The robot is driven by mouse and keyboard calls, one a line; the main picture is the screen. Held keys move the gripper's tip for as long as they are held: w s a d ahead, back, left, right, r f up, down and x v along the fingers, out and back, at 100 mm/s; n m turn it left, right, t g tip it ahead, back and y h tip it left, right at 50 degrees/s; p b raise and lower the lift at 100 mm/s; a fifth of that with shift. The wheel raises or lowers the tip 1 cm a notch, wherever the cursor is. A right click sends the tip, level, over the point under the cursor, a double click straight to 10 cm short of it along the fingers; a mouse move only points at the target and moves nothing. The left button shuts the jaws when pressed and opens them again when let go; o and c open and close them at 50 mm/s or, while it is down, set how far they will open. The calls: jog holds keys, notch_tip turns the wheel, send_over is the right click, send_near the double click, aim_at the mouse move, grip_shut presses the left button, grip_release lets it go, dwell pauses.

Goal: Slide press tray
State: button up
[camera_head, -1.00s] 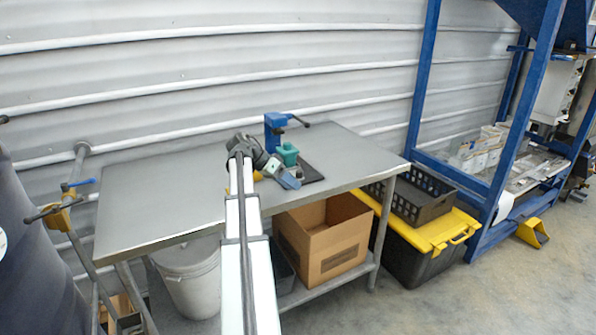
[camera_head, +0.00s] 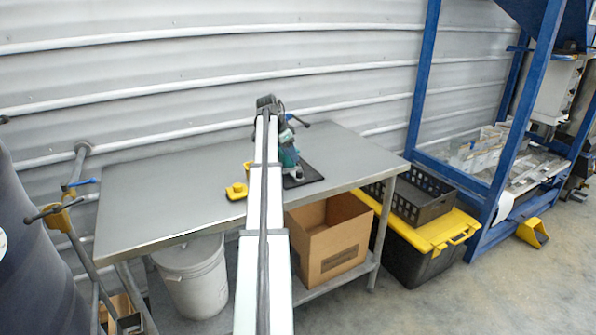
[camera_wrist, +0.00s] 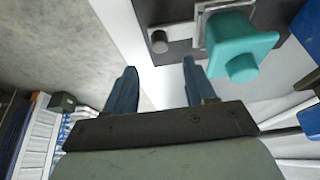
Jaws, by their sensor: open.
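The press stands on the metal table (camera_head: 175,190), mostly hidden behind my arm in the head view. Its dark base (camera_head: 305,174) and a teal part (camera_head: 288,157) show right of the arm, and its dark lever handle sticks out to the right. The teal part lies beyond the right fingertip, with no contact clear. The tray cannot be told apart.
A yellow object (camera_head: 236,191) lies on the table left of my arm. Below are a white bucket (camera_head: 193,280) and a cardboard box (camera_head: 330,243). A black crate (camera_head: 418,203) rests on a yellow-lidded bin (camera_head: 410,255) at right. The table's left half is clear.

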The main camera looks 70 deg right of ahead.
aim_at(299, 171)
jog(key=x, duration=0.9)
grip_shut()
dwell(0.4)
